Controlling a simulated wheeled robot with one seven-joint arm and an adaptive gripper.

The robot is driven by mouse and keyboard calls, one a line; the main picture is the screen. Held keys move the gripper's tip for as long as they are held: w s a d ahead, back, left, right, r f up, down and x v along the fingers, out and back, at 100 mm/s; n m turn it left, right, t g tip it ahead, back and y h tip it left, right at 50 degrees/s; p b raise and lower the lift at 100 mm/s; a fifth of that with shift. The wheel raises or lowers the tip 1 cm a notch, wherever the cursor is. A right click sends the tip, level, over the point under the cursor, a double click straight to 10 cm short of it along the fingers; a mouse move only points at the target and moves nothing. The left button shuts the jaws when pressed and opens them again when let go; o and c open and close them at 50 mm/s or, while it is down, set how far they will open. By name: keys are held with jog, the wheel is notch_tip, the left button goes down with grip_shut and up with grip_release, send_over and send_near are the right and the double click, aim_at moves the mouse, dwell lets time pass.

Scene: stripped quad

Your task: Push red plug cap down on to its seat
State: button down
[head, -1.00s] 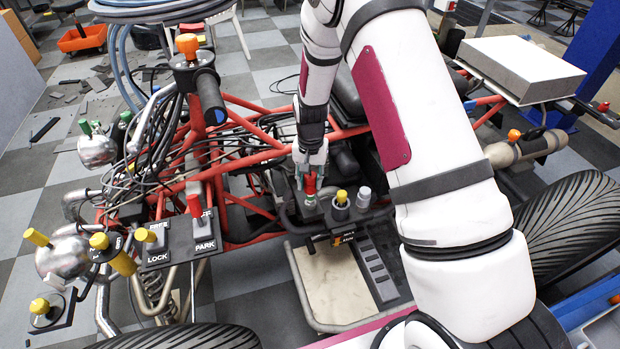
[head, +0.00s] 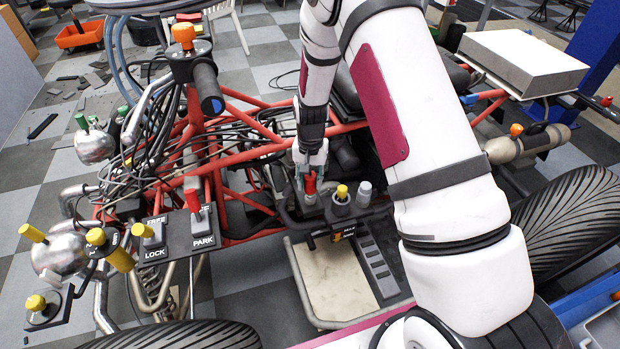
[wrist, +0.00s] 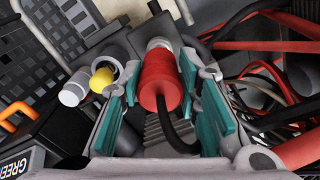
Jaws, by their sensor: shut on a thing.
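The red plug cap (wrist: 161,80) sits between the two teal-padded fingers of my gripper (wrist: 165,95) in the wrist view. A pale metal collar shows at the cap's far end, and a black cable runs by it. In the head view the red cap (head: 310,184) is upright at the tip of my gripper (head: 310,172), over a grey socket on the dark panel. My gripper is shut on the cap. The contact between cap and seat is too small to judge.
A yellow cap (head: 342,191) and a grey cap (head: 364,189) stand just right of the red one. A red-handled PARK lever (head: 194,200) is to the left. Red frame tubes (head: 250,150) and cables lie behind. A pale floor tray (head: 335,280) is below.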

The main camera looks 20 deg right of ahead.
aim_at(311, 176)
jog(key=shift+f+b, duration=0.45)
jog(key=shift+f, duration=0.35)
jog(key=c, duration=1.1)
grip_release()
jog(key=shift+r, duration=0.1)
notch_tip(311, 176, up, 12)
jog(key=shift+f, duration=0.1)
